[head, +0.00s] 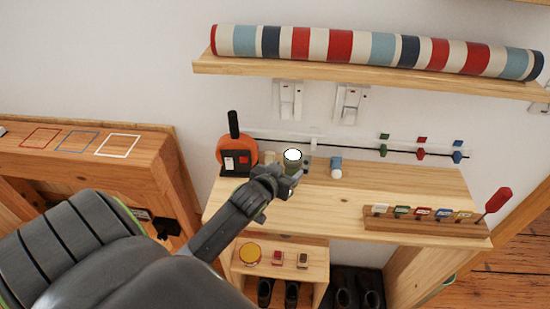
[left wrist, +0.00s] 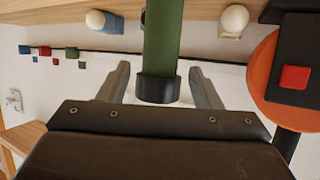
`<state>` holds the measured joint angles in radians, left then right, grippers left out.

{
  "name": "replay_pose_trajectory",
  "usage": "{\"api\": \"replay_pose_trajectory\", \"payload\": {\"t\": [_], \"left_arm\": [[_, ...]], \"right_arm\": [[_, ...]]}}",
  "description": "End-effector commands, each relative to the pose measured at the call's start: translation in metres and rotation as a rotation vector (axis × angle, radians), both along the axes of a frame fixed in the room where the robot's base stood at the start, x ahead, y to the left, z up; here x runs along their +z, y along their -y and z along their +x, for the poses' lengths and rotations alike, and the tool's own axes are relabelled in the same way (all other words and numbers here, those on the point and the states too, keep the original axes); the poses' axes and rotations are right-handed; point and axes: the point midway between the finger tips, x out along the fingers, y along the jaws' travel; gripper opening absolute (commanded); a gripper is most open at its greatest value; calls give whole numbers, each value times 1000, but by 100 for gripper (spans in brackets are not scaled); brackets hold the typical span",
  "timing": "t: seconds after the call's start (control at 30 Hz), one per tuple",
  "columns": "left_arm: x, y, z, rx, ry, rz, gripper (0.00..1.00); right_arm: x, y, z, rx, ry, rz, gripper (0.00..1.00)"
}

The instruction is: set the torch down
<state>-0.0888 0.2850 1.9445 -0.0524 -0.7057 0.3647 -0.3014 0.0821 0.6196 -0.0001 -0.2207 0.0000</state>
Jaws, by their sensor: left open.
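The torch is a green cylinder with a black head and a white lens (head: 292,154). It stands upright, lens up, on the wooden bench top (head: 400,185) near the wall. In the left wrist view the torch's green body (left wrist: 163,40) runs between my fingers, black head nearest the palm. My left gripper (head: 288,181) is open, and it also shows in the left wrist view (left wrist: 159,72) with one finger each side of the torch and visible gaps. The torch's base is out of the wrist view and partly hidden in the head view. My right gripper is not in view.
An orange disc with a black switch box (head: 236,160) stands left of the torch. A blue item with a white ball (head: 336,168) stands to its right. A tag rack (head: 410,220) with a red-handled tool lies front right. A shelf with a striped roll (head: 370,50) hangs above.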

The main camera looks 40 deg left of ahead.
Motion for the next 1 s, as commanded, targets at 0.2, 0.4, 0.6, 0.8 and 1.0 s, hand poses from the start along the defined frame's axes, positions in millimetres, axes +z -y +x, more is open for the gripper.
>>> {"api": "replay_pose_trajectory", "payload": {"t": [0.2,0.4,0.6,0.8,1.0], "left_arm": [[14,5,-36,0,0,0,58],[24,9,-58,0,0,0,58],[28,10,-66,0,0,0,58],[28,10,-66,0,0,0,58],[28,10,-66,0,0,0,58]], "right_arm": [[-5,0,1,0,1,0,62],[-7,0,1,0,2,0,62],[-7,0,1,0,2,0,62],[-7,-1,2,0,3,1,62],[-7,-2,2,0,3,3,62]]}}
